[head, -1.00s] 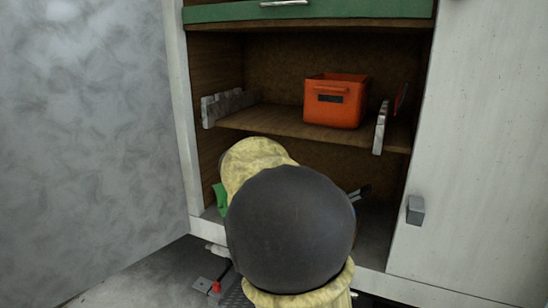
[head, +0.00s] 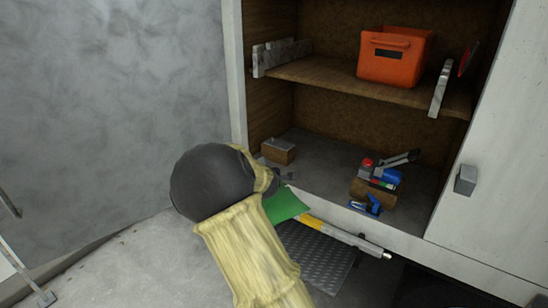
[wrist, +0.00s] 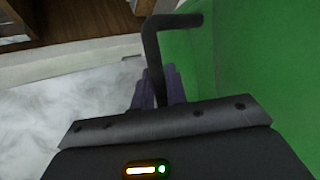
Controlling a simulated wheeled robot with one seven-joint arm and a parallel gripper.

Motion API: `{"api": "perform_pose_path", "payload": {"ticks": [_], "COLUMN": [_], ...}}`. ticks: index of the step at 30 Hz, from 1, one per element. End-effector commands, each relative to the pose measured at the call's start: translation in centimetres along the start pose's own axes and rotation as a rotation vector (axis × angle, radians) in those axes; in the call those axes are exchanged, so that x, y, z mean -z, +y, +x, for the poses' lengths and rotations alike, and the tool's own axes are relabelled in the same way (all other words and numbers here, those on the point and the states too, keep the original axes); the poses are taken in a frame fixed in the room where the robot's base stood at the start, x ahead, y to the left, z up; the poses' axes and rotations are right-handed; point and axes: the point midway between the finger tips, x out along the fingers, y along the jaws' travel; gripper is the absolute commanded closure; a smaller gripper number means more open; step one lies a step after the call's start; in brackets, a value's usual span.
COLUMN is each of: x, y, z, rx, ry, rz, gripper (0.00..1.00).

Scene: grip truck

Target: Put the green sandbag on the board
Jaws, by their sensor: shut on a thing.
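The green sandbag (head: 286,205) hangs beside my forearm in the head view, partly hidden by my arm. In the wrist view the sandbag (wrist: 255,60) fills the right side, close to my gripper (wrist: 160,88). My gripper is shut on the sandbag; the exact grip point is hard to see. A wooden shelf board (head: 325,83) spans the open compartment above. I cannot tell whether this or another surface is the named board. The sandbag is outside the compartment, in front of its lower edge.
An orange crate (head: 390,62) stands on the shelf board's right half. On the compartment floor are a small wooden block (head: 278,151) and several tools (head: 378,178). A yellow-and-silver bar (head: 345,237) and a tread plate (head: 315,258) lie below. The compartment floor's middle is clear.

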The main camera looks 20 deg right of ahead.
Motion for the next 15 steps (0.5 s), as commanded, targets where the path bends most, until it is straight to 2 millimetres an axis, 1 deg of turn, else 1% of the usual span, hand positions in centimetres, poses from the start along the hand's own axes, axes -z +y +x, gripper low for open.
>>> {"api": "perform_pose_path", "payload": {"ticks": [3,8,11,15], "x": [1.8,4.2,5.3,6.7], "y": [-1.8,-5.1,-7.4,-10.9], "z": [1.7,3.9,5.1,6.5], "rx": [-0.016,-0.027,-0.034,-0.038], "ry": [0.039,0.085,0.106,0.128], "rz": [-0.020,-0.050,-0.063,-0.076], "gripper": [1.00,1.00,1.00,1.00]}}
